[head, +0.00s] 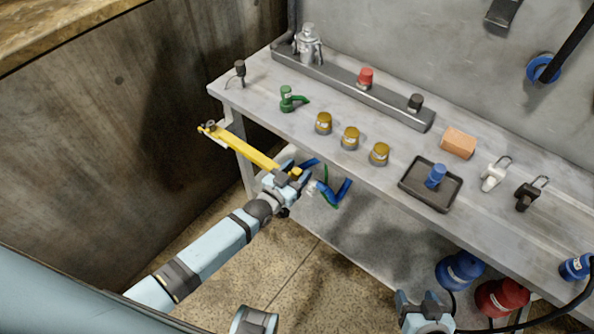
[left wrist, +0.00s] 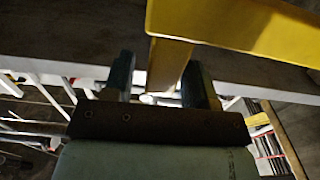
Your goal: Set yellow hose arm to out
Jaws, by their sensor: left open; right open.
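The yellow hose arm (head: 245,149) juts out from a bracket at the left front corner of the grey workbench. It slants toward the lower right, and its free end is at my left gripper (head: 297,177). The left wrist view shows the yellow hose arm (left wrist: 235,28) large and close. A yellow piece hanging down from it lies between the two spread fingers of my left gripper (left wrist: 158,85). The fingers look open around this piece; whether either touches it I cannot tell. My right gripper (head: 425,303) is open and empty at the bottom, in front of the bench.
The workbench (head: 280,128) carries a green valve (head: 290,98), several yellow knobs (head: 350,138), a black tray (head: 430,186) and an orange block (head: 458,143). Blue and red canisters (head: 460,270) stand below. A blue-green hose (head: 333,192) hangs beside my left gripper. Open floor lies in front.

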